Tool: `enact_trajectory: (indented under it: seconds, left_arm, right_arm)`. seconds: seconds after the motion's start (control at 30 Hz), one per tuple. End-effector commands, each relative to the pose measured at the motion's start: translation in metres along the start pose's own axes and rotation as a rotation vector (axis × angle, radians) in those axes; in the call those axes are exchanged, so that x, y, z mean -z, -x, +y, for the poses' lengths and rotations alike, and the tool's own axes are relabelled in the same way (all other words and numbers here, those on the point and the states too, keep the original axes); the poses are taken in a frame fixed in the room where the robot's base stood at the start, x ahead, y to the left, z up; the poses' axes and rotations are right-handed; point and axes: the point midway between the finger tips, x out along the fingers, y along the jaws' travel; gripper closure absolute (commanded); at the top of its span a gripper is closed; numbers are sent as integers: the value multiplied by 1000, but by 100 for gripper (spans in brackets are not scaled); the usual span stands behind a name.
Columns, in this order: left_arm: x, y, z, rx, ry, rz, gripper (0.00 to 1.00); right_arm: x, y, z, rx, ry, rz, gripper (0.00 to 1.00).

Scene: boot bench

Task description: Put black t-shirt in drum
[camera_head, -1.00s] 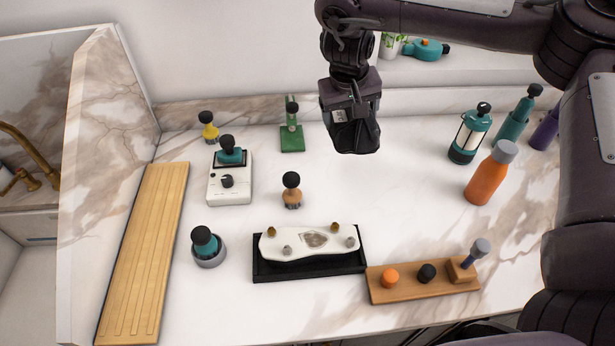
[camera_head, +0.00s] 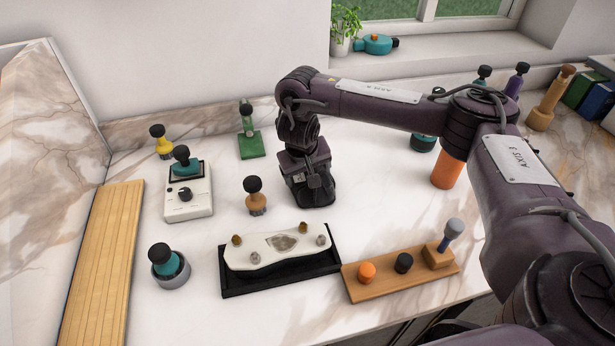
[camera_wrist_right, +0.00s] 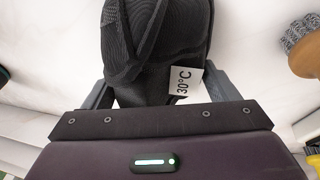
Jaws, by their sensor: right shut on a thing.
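A black, fine-meshed cloth bundle with a white "30°C" tag, which looks like the black t-shirt (camera_wrist_right: 150,40), is between the fingers of my right gripper (camera_wrist_right: 157,92) in the right wrist view. In the head view my right gripper (camera_head: 314,192) points down over the middle of the counter, right of a small brown-and-black brush, shut on the dark bundle. I cannot tell whether the bundle touches the counter. My left gripper is not in view. No drum can be made out.
A black tray (camera_head: 283,280) with a pale board stands in front of the gripper. A wooden block (camera_head: 395,283) with knobs is right of it. A white device (camera_head: 188,197) and a slatted wooden board (camera_head: 105,260) are at left. An orange bottle (camera_head: 447,170) stands near my right forearm.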

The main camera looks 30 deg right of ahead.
Motion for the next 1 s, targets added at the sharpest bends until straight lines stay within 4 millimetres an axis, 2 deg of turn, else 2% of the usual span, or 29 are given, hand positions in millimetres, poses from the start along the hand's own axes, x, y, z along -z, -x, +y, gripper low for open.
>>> enact_trajectory:
  seconds: [0.23, 0.27, 0.4, 0.67, 0.77, 1.0]
  left_arm:
    - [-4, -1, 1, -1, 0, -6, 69]
    - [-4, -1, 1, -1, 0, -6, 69]
    - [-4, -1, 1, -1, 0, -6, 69]
    - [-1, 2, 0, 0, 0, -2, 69]
    - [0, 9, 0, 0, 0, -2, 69]
    - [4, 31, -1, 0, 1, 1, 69]
  right_arm:
    - [0, -2, -1, 0, -1, 2, 60]
    - [0, -2, -1, 0, 0, 1, 15]
    - [0, -2, -1, 0, 0, 1, 0]
    - [1, 2, -1, 1, 1, 3, 0]
    - [2, 15, 0, 1, 2, 6, 0]
    - [3, 66, 0, 0, 3, 9, 0]
